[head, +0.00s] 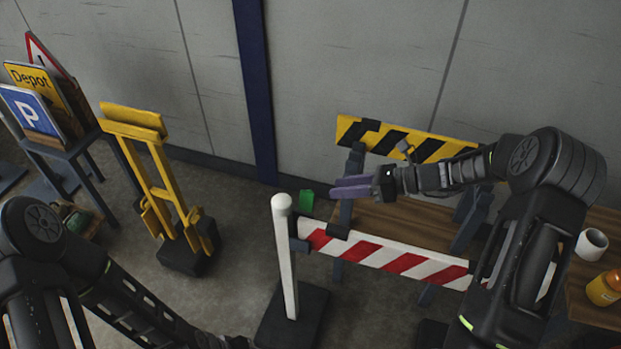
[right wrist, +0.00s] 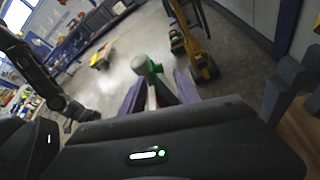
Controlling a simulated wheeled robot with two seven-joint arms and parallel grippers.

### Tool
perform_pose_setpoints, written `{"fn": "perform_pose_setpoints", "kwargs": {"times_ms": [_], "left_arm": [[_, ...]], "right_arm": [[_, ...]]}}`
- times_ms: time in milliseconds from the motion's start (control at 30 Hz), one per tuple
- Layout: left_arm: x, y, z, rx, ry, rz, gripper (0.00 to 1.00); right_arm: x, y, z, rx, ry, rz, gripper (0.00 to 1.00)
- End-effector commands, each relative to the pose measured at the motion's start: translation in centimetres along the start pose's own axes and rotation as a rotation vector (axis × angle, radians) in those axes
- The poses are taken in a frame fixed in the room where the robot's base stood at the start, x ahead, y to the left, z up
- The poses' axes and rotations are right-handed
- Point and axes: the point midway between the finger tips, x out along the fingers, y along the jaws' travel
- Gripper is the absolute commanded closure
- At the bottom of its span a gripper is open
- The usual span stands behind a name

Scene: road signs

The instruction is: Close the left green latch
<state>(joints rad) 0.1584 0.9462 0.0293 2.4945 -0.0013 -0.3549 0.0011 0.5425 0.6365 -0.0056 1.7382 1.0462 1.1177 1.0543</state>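The green latch (head: 306,203) shows beside the white post (head: 285,250), at the left end of the red and white striped barrier board (head: 385,254). In the right wrist view the green latch (right wrist: 154,67) is by the post's top, beyond the fingertips. My right gripper (head: 334,187) has purple fingers, is empty and hovers just right of the latch, above the barrier. In the right wrist view its fingers (right wrist: 160,82) stand apart on either side of the post. My left arm reaches to the bottom edge; its fingers cannot be made out.
A yellow folding stand (head: 160,175) is left of the post. Signs, including a blue P sign (head: 32,113), lean on a dark table at far left. A yellow and black board (head: 405,140) stands behind. A tape roll (head: 591,244) and orange bottle (head: 604,289) sit at right.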

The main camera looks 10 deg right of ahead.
Motion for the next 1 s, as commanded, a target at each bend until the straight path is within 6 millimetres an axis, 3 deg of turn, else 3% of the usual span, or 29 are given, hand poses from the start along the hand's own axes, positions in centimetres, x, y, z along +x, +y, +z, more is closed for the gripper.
{"fn": "perform_pose_setpoints", "kwargs": {"times_ms": [367, 800, 1000], "left_arm": [[-0.1, 0.0, 0.1, 0.0, -0.001, 0.0, 0.55], [-1.1, 0.4, 0.1, 0.0, -0.002, 0.0, 0.55], [-1.2, 0.5, 0.1, 0.0, -0.002, 0.0, 0.55]], "right_arm": [[0.4, 0.0, 0.0, 0.0, 0.0, 0.001, 0.62], [6.3, 0.1, 0.1, 0.001, 0.001, 0.002, 0.62], [7.8, 0.0, 0.0, -0.001, 0.001, 0.0, 0.62]]}}
